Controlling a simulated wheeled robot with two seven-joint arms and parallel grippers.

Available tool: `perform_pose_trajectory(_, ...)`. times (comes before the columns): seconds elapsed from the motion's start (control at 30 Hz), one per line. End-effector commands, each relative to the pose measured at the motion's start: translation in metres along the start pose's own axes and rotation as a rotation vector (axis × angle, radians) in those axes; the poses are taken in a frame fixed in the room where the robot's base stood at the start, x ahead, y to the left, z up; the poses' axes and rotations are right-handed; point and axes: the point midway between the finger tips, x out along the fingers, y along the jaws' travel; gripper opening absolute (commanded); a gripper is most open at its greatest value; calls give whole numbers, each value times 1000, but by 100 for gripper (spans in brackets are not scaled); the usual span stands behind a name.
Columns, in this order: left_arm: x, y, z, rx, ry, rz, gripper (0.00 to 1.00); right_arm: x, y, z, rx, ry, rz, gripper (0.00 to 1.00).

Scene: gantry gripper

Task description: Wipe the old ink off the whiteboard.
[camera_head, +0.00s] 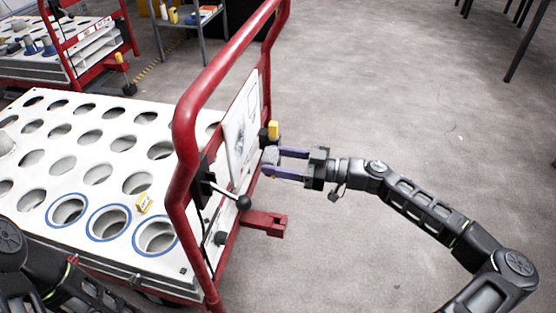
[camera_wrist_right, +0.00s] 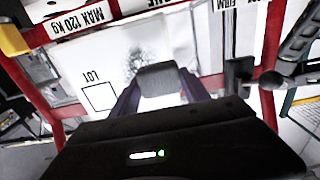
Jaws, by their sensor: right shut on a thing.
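The whiteboard (camera_head: 240,125) hangs upright on the red frame of the cart. In the right wrist view the whiteboard (camera_wrist_right: 115,65) shows a dark scribble of ink (camera_wrist_right: 138,62) and a printed box with the word LOT. My right gripper (camera_head: 274,163) is shut on a grey block-shaped eraser (camera_wrist_right: 160,78) and holds it in front of the board, close to its face. I cannot tell whether the eraser touches the board. My left arm shows at the lower left of the head view; its gripper is out of the picture.
The red tubular frame (camera_head: 185,110) rises around the board. A black lever with a ball knob (camera_head: 243,202) and a red bracket (camera_head: 265,222) stick out below it. The white cart top (camera_head: 100,215) has several round holes. Open floor (camera_head: 400,110) lies to the right.

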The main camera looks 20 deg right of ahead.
Motion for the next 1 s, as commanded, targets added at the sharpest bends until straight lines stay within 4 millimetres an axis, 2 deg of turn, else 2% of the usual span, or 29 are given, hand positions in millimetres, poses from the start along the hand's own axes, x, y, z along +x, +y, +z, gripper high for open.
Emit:
perform_pose_trajectory(0.53, -6, 3, 1, 2, -4, 1, 36, 49, -1, -1, 0, 0, -2, 21)
perform_pose_trajectory(1.0, -6, 3, 2, 2, -5, 2, 36, 56, 0, 0, 0, 0, 0, 21)
